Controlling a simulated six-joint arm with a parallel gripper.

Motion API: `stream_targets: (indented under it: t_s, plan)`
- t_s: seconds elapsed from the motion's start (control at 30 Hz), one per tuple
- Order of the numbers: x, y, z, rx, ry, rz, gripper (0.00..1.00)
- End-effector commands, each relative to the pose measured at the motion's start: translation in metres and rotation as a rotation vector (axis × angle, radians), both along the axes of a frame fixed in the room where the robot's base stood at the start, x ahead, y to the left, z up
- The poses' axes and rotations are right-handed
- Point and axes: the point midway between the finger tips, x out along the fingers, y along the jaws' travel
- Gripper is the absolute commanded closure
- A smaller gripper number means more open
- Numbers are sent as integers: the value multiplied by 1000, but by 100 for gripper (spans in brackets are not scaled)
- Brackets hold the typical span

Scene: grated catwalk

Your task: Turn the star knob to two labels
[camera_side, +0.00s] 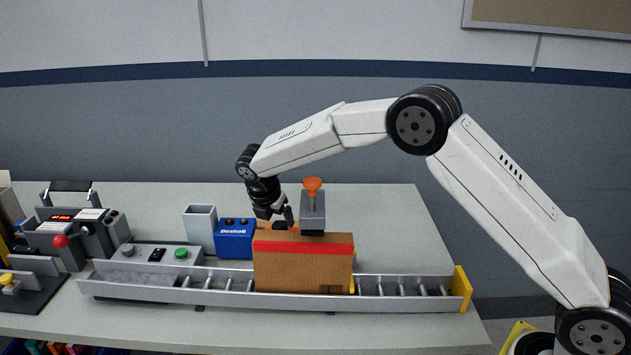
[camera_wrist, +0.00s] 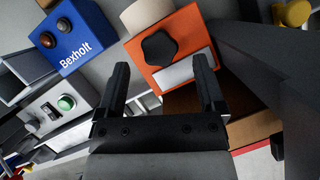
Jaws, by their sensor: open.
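The star knob (camera_wrist: 159,48) is a black, roughly five-sided knob on the face of an orange box (camera_wrist: 196,43). A pale blank strip (camera_wrist: 187,71) lies beside the knob on that face. My gripper (camera_wrist: 160,61) is open and empty, with one finger to each side of the knob in the wrist view. I cannot tell how far the fingertips are from it. In the side view my gripper (camera_side: 280,216) points down behind a cardboard box, which hides most of the orange box (camera_side: 272,227); the knob cannot be made out there. No markings on the knob are readable.
The cardboard box (camera_side: 303,268) with a red band stands on a roller conveyor (camera_side: 410,285). A grey stamp-like block with an orange handle (camera_side: 312,205) is close right of my gripper. A blue Bexholt box (camera_side: 235,240) and green button panel (camera_side: 160,255) are left.

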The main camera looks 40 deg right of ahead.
Motion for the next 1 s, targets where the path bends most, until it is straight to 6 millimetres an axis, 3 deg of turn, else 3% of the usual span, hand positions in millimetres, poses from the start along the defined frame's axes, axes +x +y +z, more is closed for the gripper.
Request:
stream_targets:
  t_s: [0.23, 0.57, 0.83, 0.87, 1.0]
  plan:
    - [3, -8, -19, 0, 1, 0, 12]
    - [4, -8, -22, 0, -1, 0, 12]
    - [3, -8, -21, 0, -1, 0, 95]
    - [3, -8, -21, 0, -1, 0, 100]
    - [3, -8, -21, 0, 0, -2, 100]
